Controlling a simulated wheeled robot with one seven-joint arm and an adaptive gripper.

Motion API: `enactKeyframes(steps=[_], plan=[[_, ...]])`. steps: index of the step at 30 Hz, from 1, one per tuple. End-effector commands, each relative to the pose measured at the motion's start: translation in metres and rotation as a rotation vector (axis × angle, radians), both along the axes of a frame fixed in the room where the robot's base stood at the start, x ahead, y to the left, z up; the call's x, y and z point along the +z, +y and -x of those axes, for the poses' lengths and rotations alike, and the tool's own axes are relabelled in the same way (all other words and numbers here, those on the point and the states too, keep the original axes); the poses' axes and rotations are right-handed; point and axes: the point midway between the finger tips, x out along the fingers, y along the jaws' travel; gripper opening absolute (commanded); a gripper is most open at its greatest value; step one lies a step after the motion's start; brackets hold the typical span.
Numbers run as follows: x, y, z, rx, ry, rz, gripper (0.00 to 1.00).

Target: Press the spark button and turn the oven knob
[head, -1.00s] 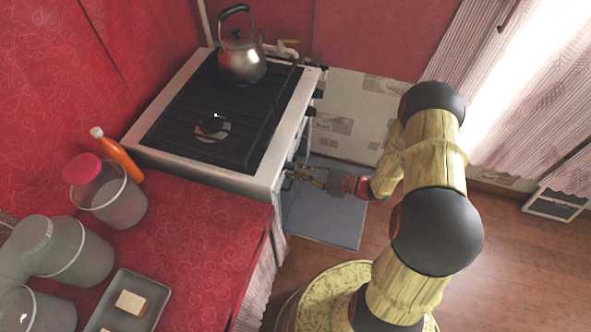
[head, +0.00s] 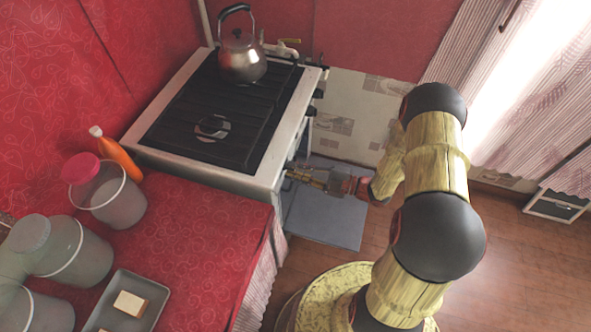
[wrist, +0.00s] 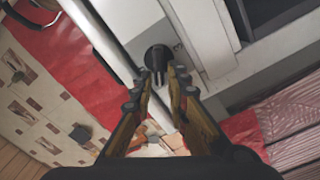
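The stove (head: 187,69) has its control side facing right in the head view, with several dark knobs (head: 318,93) along that edge. My gripper (head: 290,174) is at the near end of that side, below the top edge. In the wrist view a round black knob (wrist: 158,56) with a raised grip sits on a pale panel, just ahead of my fingertips. My gripper (wrist: 160,78) is open there, one finger to each side of the knob's grip; I cannot tell whether they touch it. I cannot make out the spark button in either view.
A steel kettle (head: 242,60) stands at the stove's back. The red counter (head: 190,235) holds an orange bottle (head: 117,155), several clear containers and a grey tray (head: 155,292). A pale bar (wrist: 98,42) runs beside the knob.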

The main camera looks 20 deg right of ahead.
Motion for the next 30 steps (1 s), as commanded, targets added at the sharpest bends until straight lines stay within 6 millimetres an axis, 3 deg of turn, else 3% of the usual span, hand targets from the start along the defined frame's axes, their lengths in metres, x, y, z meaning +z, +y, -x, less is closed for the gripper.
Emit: enactKeyframes(steps=[5, 17, 30], plan=[[0.000, 0.000, 0.000, 0.000, 0.000, 0.000, 0.27], [0.000, -0.006, 0.003, -0.001, 0.000, 0.000, 0.27], [0.000, -0.068, 0.047, -0.005, 0.000, 0.000, 0.27]])
